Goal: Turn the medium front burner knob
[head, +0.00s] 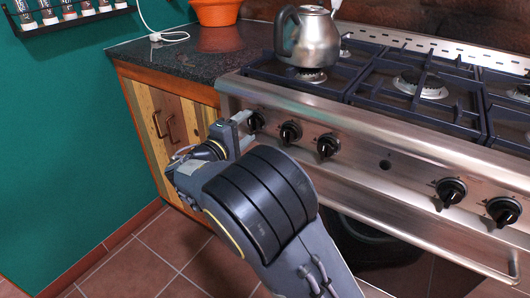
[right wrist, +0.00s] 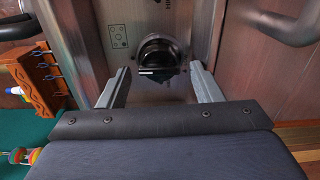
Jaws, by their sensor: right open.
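The steel stove front (head: 385,165) carries several black knobs in a row. The leftmost knob (head: 256,122) is right by the fingertips of my right gripper (head: 243,128). In the right wrist view a black knob (right wrist: 160,56) lies ahead between the two spread fingers of that gripper (right wrist: 160,76), with a gap on each side. My right gripper is open and holds nothing. A second knob (head: 290,132) and a third knob (head: 328,146) sit to the right. I cannot read which knob is the medium front burner's. My left gripper is not in view.
A steel kettle (head: 314,42) stands on the left rear of the stovetop, above black grates (head: 375,85). The oven handle bar (head: 440,245) runs below the knobs. A dark counter (head: 180,62) with a terracotta pot (head: 216,10) is at the left. Tiled floor lies in front.

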